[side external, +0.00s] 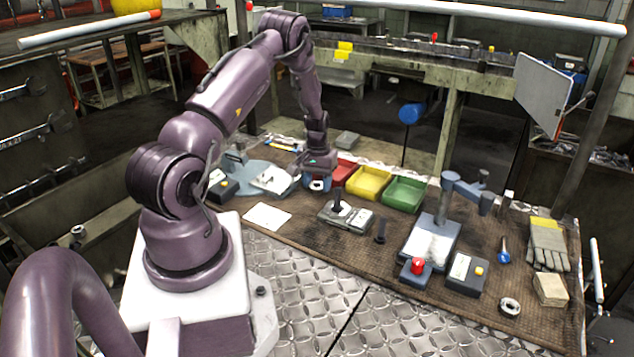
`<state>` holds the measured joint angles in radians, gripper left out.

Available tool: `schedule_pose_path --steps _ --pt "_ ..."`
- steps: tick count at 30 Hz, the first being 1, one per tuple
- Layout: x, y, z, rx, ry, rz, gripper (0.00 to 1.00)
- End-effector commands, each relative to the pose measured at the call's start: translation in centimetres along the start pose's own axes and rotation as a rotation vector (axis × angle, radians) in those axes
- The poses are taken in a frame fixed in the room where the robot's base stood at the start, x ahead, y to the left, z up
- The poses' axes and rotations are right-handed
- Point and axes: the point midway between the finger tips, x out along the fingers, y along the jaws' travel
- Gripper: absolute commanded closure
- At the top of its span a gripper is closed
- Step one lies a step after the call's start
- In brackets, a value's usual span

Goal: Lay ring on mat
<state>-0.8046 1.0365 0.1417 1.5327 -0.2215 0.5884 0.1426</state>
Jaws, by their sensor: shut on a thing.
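My gripper (318,174) points down at the back of the bench, just left of the red bin. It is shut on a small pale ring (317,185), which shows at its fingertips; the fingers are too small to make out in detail. I cannot tell whether the ring touches what is below it. A flat white mat or sheet (267,216) lies on the brown bench top, to the left and nearer the camera. A second metal ring or nut (510,306) lies at the front right.
Red (343,171), yellow (368,182) and green (404,194) bins stand right of my gripper. A fixture with an upright pin (345,214) stands in front of them. A press (432,235), a red button box (417,269) and gloves (547,245) are further right.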

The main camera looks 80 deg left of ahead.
Motion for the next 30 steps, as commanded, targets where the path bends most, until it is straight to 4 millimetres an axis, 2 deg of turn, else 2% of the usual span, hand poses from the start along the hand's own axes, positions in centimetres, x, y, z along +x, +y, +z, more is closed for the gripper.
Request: schedule_pose_path --steps 12,13,15,16,25,30 --pt "0.6 0.0 0.0 0.000 0.001 0.000 0.74" --pt "0.5 0.0 0.0 0.000 0.001 0.000 0.46" --pt "0.5 0.0 0.0 0.001 0.001 0.000 0.30" --pt "0.5 0.0 0.0 0.000 0.001 0.000 0.27" --pt "0.3 0.0 0.0 0.001 0.002 0.000 0.27" --pt "-1.9 0.0 -0.1 0.001 0.005 -0.001 0.27"
